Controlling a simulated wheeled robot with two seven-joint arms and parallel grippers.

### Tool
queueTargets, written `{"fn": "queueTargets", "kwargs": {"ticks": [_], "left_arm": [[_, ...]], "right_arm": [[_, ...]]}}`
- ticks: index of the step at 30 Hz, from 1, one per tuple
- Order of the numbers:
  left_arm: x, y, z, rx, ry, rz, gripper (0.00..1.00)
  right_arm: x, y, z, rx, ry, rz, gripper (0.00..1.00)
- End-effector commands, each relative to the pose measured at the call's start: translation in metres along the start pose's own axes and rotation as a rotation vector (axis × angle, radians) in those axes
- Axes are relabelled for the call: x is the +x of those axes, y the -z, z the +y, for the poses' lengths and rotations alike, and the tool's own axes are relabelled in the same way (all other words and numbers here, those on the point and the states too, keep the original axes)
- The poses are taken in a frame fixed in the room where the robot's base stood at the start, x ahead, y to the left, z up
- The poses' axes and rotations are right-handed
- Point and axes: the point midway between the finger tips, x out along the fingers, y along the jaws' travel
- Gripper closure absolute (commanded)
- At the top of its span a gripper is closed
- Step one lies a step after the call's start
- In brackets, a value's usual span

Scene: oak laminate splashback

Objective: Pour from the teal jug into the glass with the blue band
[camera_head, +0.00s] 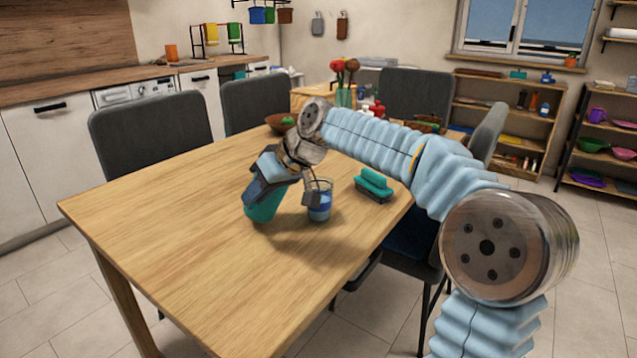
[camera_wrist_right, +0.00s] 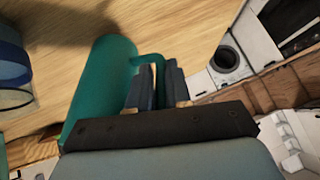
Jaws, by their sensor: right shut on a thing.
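The teal jug (camera_head: 265,206) is held at the near middle of the wooden table, partly hidden by my right gripper (camera_head: 268,184). In the right wrist view the jug (camera_wrist_right: 97,90) shows its body and handle, and my right gripper (camera_wrist_right: 158,84) is shut on the handle. The glass with the blue band (camera_head: 320,203) stands upright on the table just right of the jug, partly behind a part of my wrist. Its edge also shows at the left of the right wrist view (camera_wrist_right: 12,65). I cannot see inside the jug. My left gripper is not in view.
Grey chairs surround the table. The table's left part is clear.

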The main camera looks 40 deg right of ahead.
Motion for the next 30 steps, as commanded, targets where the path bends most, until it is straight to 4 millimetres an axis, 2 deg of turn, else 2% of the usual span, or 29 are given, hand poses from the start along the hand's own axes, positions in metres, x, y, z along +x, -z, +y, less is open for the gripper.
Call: {"fn": "queueTargets", "kwargs": {"ticks": [30], "left_arm": [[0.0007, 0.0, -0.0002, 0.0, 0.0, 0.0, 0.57]], "right_arm": [[-0.0053, -0.0002, 0.0038, 0.004, 0.048, 0.051, 1.0]]}}
